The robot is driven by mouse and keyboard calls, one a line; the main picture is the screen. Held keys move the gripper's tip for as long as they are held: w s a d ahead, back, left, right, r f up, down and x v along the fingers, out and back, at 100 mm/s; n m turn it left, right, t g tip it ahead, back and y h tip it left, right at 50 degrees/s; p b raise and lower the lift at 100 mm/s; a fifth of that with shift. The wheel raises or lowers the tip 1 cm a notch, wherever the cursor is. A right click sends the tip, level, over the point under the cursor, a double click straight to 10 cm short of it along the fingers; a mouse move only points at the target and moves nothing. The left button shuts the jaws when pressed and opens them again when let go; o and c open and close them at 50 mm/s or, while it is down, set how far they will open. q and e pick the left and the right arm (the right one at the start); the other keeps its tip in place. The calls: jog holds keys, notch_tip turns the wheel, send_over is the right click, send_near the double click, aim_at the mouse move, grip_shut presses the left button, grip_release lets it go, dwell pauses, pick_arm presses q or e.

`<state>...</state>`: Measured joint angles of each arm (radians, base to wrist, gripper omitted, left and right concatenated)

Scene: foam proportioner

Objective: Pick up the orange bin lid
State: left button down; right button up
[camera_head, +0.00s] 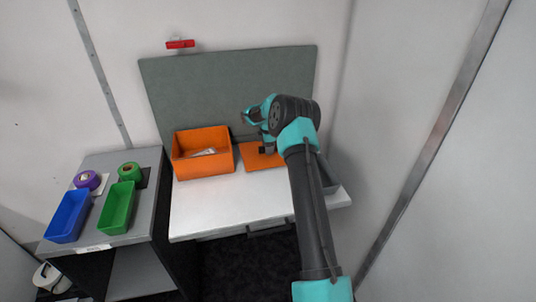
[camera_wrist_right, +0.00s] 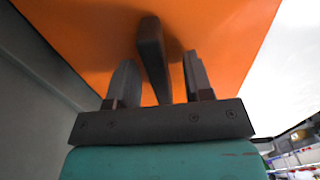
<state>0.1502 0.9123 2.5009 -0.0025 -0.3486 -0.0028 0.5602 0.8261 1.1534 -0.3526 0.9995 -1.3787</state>
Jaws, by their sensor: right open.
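The flat orange bin lid (camera_head: 254,161) lies on the white worktop, just right of the open orange bin (camera_head: 203,166). In the wrist view the lid (camera_wrist_right: 85,45) fills most of the picture, with a dark upright handle (camera_wrist_right: 151,50) on it. My right gripper (camera_head: 266,148) is over the lid, and my arm hides the lid's right part. In the wrist view the fingers of my right gripper (camera_wrist_right: 160,78) are open, one on each side of the handle, with gaps visible. My left gripper is not in view.
The orange bin holds a pale item. A grey bin (camera_head: 326,174) stands right of my arm. A grey-green panel (camera_head: 215,90) rises behind the worktop (camera_head: 215,212), whose front is clear. Blue (camera_head: 68,216) and green (camera_head: 117,208) bins stand on the left side table.

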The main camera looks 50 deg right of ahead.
grip_shut()
dwell(0.5)
notch_tip(320, 180, up, 10)
dwell(0.7)
dwell(0.4)
